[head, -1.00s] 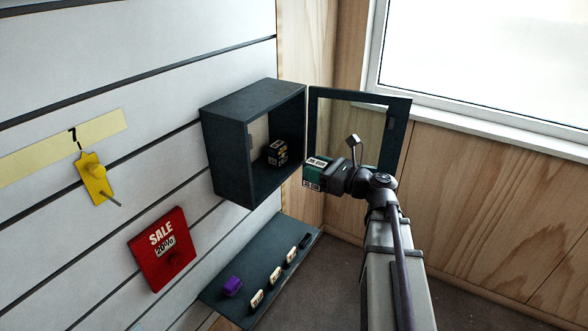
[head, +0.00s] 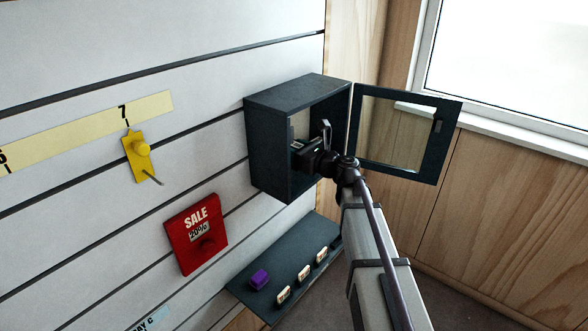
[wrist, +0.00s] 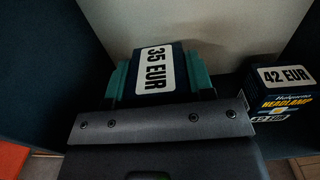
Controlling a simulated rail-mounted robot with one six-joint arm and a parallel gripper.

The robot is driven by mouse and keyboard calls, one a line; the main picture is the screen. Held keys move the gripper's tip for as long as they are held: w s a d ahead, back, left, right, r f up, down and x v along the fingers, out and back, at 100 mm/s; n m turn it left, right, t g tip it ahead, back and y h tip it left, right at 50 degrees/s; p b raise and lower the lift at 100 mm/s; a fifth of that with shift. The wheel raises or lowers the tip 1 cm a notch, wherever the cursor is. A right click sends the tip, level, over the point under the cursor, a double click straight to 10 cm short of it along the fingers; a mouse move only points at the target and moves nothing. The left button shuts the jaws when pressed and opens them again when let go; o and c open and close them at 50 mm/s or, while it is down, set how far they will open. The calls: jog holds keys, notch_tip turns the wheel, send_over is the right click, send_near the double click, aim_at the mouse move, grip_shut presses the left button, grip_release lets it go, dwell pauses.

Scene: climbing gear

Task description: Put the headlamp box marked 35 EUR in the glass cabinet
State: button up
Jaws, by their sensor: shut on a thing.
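The headlamp box marked 35 EUR (wrist: 154,70) is dark with a white price label, seen in the wrist view. My gripper (wrist: 158,84) is shut on it, with a green finger on each side. In the head view, my gripper (head: 314,158) reaches through the open front of the dark glass cabinet (head: 268,150). The glass door (head: 450,140) stands swung open to the right. The held box is inside the cabinet, mostly hidden by my gripper in the head view. I cannot tell whether it touches the cabinet floor.
A second headlamp box, marked 42 EUR (wrist: 284,95), stands in the cabinet to the right of the held box, with a gap. Below, a dark shelf (head: 262,300) carries a purple item (head: 259,279) and several price tags. A red SALE sign (head: 196,235) hangs on the slatted wall.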

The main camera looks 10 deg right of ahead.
notch_tip(320, 180, down, 5)
jog(key=b, duration=0.4)
jog(key=shift+w, duration=0.1)
jog(key=shift+a+r, duration=0.15)
jog(key=shift+r, duration=0.15)
jog(key=shift+f, duration=0.2)
jog(key=o, duration=1.1)
jog(key=shift+c, duration=0.2)
jog(key=shift+r, duration=0.25)
jog(key=v, duration=1.2)
jog(key=s+a+f+n+g+h, duration=0.3)
jog(key=s+a+f+n+g, duration=0.75)
jog(key=n, duration=0.55)
jog(key=s+d+f+n+g+h, duration=0.3)
jog(key=s+f+n+h, duration=0.3)
jog(key=n, duration=0.6)
jog(key=s+h, duration=0.2)
jog(key=s, duration=0.1)
jog(key=shift+s+f+g, duration=0.2)
jog(key=shift+f+g, duration=0.15)
jog(key=shift+f, duration=0.05)
